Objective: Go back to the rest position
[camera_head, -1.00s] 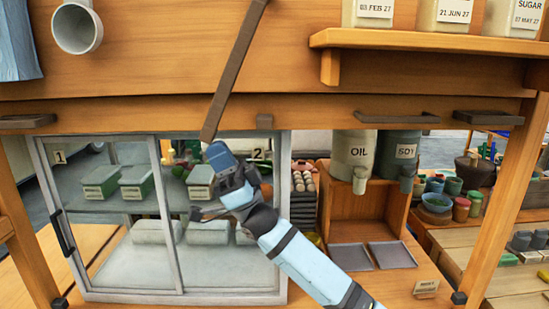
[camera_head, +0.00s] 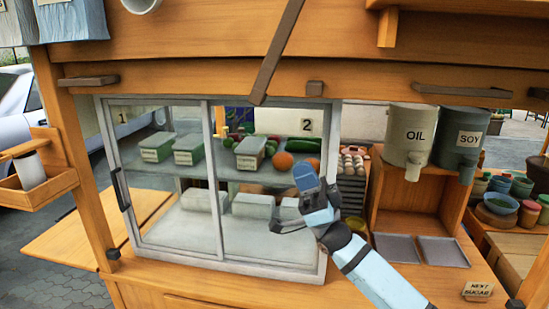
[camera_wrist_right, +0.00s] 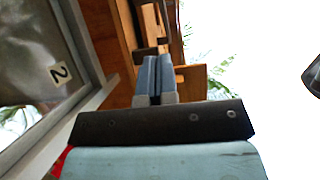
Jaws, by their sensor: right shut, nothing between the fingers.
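My right arm comes in from the lower right in the head view. Its gripper (camera_head: 305,178) is in front of the right pane of the glass case (camera_head: 212,190), near the case's right edge. In the right wrist view the two blue fingers (camera_wrist_right: 158,78) lie close together, with nothing visible between them. The case has panes labelled 1 and 2, and the label 2 also shows tilted in the right wrist view. My left gripper is not in view.
Inside the case are lidded boxes (camera_head: 250,150) and vegetables. A dark slanted bar (camera_head: 277,50) hangs in front of the upper beam.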

